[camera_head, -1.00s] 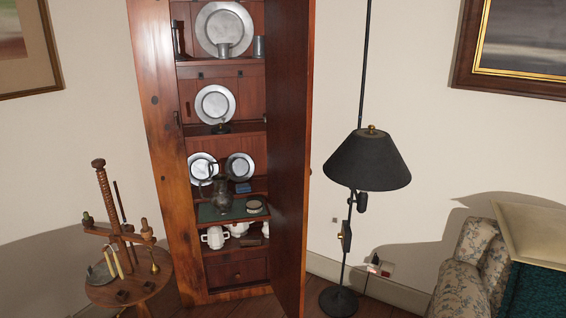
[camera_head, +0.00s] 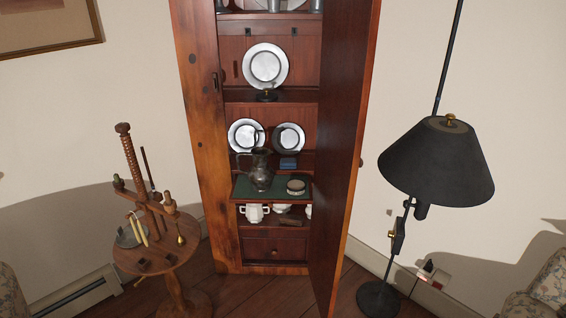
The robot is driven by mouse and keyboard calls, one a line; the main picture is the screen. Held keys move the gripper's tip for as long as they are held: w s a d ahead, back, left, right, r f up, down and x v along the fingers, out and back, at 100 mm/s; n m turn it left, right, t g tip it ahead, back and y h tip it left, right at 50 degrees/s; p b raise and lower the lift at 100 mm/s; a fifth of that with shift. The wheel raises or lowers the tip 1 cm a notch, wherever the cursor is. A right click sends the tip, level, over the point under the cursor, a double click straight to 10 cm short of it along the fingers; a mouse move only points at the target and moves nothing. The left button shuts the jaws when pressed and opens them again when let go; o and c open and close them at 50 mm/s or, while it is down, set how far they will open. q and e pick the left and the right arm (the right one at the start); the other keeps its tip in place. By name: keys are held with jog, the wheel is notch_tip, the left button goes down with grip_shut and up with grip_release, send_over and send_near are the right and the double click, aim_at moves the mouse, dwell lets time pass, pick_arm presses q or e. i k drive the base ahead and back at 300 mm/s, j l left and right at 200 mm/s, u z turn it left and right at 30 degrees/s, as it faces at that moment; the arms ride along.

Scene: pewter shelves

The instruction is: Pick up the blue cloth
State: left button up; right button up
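A small blue item (camera_head: 288,163), which looks like a folded cloth, lies on a shelf inside the tall wooden cabinet (camera_head: 205,150). It sits below the right one of two pewter plates (camera_head: 289,138) and to the right of a dark pewter jug (camera_head: 261,172). It is small in the picture, so its folds cannot be made out. Neither of my grippers is in view.
The cabinet door (camera_head: 345,140) stands open on the right. A round tin (camera_head: 296,187) sits on the green-topped shelf (camera_head: 245,187) beside the jug. A small round table (camera_head: 165,258) stands left, a black floor lamp (camera_head: 437,165) right. Floor in front is clear.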

aim_at(285, 164)
jog(key=i+j, duration=0.25)
jog(key=i+j+z, duration=0.15)
jog(key=j, duration=0.3)
jog(key=i+j, duration=0.35)
jog(key=i+j+z, duration=0.15)
jog(key=j, duration=0.25)
jog(key=i+j, duration=0.3)
jog(key=j+z, duration=0.05)
jog(key=j, duration=0.05)
